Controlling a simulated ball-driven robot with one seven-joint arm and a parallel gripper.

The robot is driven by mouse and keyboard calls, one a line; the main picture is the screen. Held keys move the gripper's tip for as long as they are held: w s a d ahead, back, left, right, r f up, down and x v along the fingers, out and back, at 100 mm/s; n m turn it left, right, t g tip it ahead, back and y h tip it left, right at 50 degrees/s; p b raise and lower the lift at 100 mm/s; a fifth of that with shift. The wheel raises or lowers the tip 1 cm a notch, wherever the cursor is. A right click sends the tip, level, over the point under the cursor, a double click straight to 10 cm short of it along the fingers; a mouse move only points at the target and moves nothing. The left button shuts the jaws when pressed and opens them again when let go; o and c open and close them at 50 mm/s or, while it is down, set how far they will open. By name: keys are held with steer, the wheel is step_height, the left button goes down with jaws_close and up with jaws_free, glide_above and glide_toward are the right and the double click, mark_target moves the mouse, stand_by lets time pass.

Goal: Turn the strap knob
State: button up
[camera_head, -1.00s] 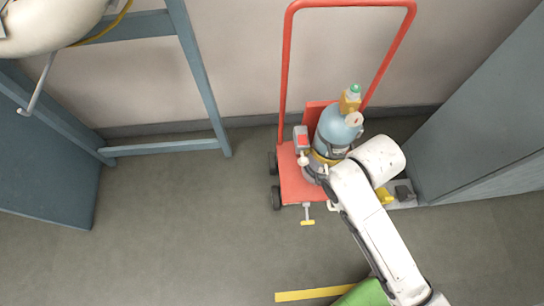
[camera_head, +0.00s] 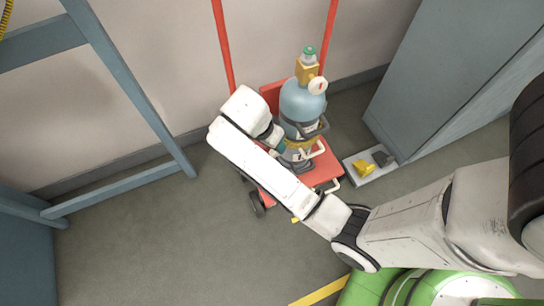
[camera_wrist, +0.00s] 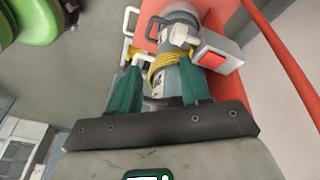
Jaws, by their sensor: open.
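A blue-grey gas cylinder (camera_head: 302,103) stands on a red cart (camera_head: 323,172), with a yellow strap (camera_wrist: 168,66) around its lower part. In the wrist view, a pale angled handle (camera_wrist: 143,60) lies beside the strap near the left fingertip. Another pale knob-like part (camera_wrist: 182,36) sits beside a grey box with a red face (camera_wrist: 212,60), right of the strap. I cannot tell which is the strap knob. My gripper (camera_wrist: 158,76) has its two green fingers apart, one on each side of the strapped cylinder front, with nothing held. In the head view my arm hides the cart's left side.
A grey cabinet (camera_head: 450,80) stands right of the cart. A low plate with a yellow part (camera_head: 365,167) lies between them. A blue-grey frame (camera_head: 125,90) stands at left by the wall. Open floor (camera_head: 150,240) lies in front.

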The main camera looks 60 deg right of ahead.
steer(key=d+f+m+b, duration=0.1)
steer(key=f+m+b, duration=0.1)
steer(key=f, duration=0.2)
steer(key=w+d+f+m+b, duration=0.1)
steer(key=f+m+b, duration=0.1)
steer(key=f, duration=0.2)
steer(key=d+f+m+b, duration=0.1)
steer(key=f+m+b, duration=0.1)
steer(key=f, duration=0.2)
steer(key=shift+w+d+f+g+b, duration=0.35)
steer(key=shift+w+g, duration=0.05)
jaws_close()
